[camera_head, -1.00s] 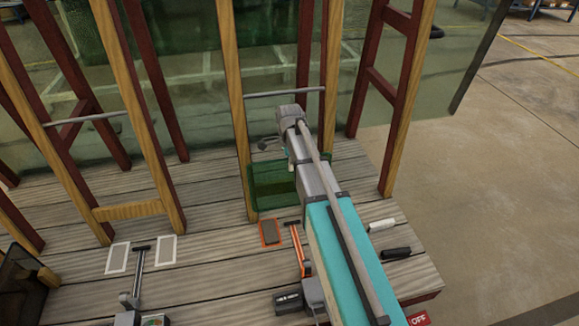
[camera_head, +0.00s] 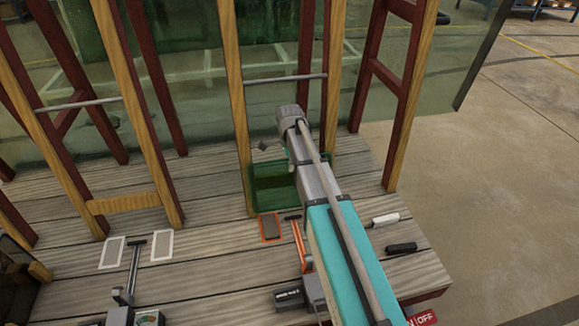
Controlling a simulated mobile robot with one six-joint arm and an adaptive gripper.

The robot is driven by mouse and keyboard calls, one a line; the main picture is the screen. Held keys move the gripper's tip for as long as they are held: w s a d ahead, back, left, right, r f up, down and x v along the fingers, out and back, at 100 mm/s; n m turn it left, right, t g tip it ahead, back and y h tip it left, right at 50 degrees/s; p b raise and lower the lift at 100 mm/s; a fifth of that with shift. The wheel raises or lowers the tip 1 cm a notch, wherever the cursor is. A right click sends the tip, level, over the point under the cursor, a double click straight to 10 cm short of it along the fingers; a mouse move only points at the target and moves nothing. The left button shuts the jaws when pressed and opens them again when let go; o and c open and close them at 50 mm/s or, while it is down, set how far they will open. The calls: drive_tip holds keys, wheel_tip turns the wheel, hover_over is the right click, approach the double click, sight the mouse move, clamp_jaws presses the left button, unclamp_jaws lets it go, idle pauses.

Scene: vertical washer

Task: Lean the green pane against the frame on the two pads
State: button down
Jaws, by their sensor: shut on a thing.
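A dark green, see-through pane (camera_head: 270,188) stands low between the posts of the right wooden frame (camera_head: 238,110), behind the orange-edged pad (camera_head: 270,228). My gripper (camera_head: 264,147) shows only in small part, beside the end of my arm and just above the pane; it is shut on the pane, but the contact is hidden. My arm covers the pane's right side. I cannot tell whether the pane touches the frame or the deck. The right frame's second pad is not visible, and my arm covers that area.
Left of it stands another frame (camera_head: 143,110) with two white-edged pads (camera_head: 112,252) and a lever (camera_head: 133,272). An orange lever (camera_head: 299,245) stands beside my arm. A white block (camera_head: 385,219) and black block (camera_head: 401,248) lie right. Large glass sheets stand behind.

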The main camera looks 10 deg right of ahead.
drive_tip(key=shift+w+f+b, duration=0.25)
drive_tip(key=shift+f+b, duration=0.7)
drive_tip(key=shift+f, duration=0.15)
drive_tip(key=c, duration=0.7)
unclamp_jaws()
drive_tip(key=shift+r, duration=0.1)
